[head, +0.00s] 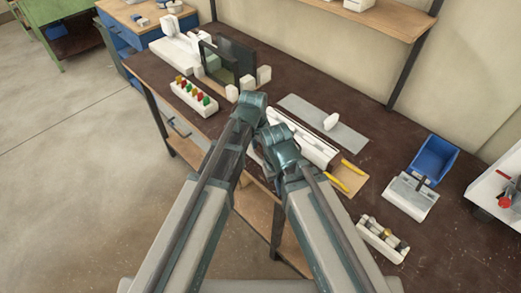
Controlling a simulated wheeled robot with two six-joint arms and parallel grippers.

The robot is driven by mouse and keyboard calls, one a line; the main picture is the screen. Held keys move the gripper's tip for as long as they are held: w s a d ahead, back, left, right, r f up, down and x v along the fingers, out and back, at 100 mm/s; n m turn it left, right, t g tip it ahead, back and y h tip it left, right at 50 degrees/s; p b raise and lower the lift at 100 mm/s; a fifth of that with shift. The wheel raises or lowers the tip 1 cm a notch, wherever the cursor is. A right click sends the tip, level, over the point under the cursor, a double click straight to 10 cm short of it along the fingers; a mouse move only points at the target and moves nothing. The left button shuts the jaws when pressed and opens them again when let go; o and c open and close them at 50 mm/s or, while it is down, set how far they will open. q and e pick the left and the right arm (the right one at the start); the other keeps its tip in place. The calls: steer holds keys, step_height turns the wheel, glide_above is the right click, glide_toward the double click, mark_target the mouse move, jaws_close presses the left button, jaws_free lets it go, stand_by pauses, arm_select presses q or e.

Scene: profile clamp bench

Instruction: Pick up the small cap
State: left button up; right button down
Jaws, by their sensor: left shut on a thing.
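My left gripper (250,104) is the higher one, over the dark bench top near the left end of a long white profile (302,138). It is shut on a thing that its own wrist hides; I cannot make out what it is. My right gripper (280,146) is just below and to the right, in front of the same profile; its fingers are hidden, so its opening does not show. I cannot surely pick out the small cap. A small white piece (331,121) on a grey plate (347,133) is apart from both grippers.
A white rack with red, yellow and green pieces (194,98) stands left. A dark-framed panel (220,62) stands behind. Right are yellow-handled pliers (340,178) on a wooden board, a blue bin (434,160), a white fixture (410,197) and a white holder (382,240).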

step_height(320, 180, up, 10)
steer(key=p, duration=0.9)
steer(key=shift+p, duration=0.3)
steer(key=shift+d, duration=0.1)
